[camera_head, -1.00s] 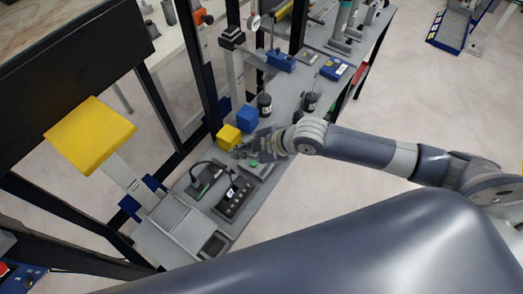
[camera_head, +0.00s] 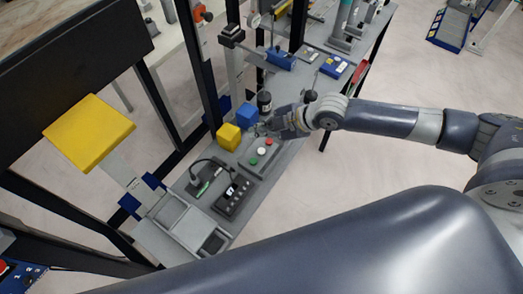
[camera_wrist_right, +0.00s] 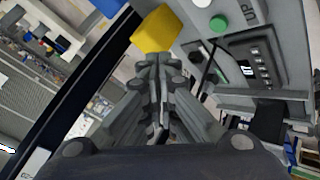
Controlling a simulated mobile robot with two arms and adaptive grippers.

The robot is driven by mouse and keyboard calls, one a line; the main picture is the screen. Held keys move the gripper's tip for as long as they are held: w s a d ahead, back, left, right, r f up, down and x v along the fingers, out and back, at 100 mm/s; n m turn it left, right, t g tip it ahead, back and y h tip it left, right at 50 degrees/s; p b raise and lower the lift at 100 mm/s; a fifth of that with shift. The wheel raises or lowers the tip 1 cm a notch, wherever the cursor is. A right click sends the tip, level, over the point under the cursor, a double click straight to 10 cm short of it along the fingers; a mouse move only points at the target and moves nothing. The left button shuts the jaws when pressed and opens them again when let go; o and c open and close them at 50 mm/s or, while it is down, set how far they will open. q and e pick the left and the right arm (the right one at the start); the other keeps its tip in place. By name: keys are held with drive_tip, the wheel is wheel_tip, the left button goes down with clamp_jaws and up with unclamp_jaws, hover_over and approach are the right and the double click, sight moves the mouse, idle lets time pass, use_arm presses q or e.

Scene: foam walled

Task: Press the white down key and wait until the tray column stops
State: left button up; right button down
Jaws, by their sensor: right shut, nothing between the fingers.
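The white key (camera_head: 261,150) sits in a row on a grey key box (camera_head: 249,170), between a green key (camera_head: 253,162) and a red key (camera_head: 269,141). My right gripper (camera_head: 261,129) is shut and empty, beyond the keys beside the yellow cube; I see no contact with the white key. In the right wrist view the shut fingers (camera_wrist_right: 154,62) point toward the yellow cube (camera_wrist_right: 158,32), and the green key (camera_wrist_right: 218,23) sits near an "UP" label. A yellow square plate (camera_head: 90,133) tops a pale column at left; I cannot tell whether it is the tray column. My left gripper is not seen.
A yellow cube (camera_head: 229,136) and a blue cube (camera_head: 247,115) stand behind the keys. A black control box (camera_head: 234,195) and a grey tray (camera_head: 182,224) lie nearer. A dark jar (camera_head: 264,101) stands beyond. Dark frame posts border the bench's left side.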

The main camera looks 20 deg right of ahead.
drive_tip(key=b, duration=0.6)
hover_over(261, 153)
wheel_tip(261, 153, down, 7)
drive_tip(key=shift+f, duration=0.1)
drive_tip(key=shift+f+b, duration=0.3)
drive_tip(key=shift+f, duration=0.15)
idle(0.6)
drive_tip(key=shift+f, duration=0.4)
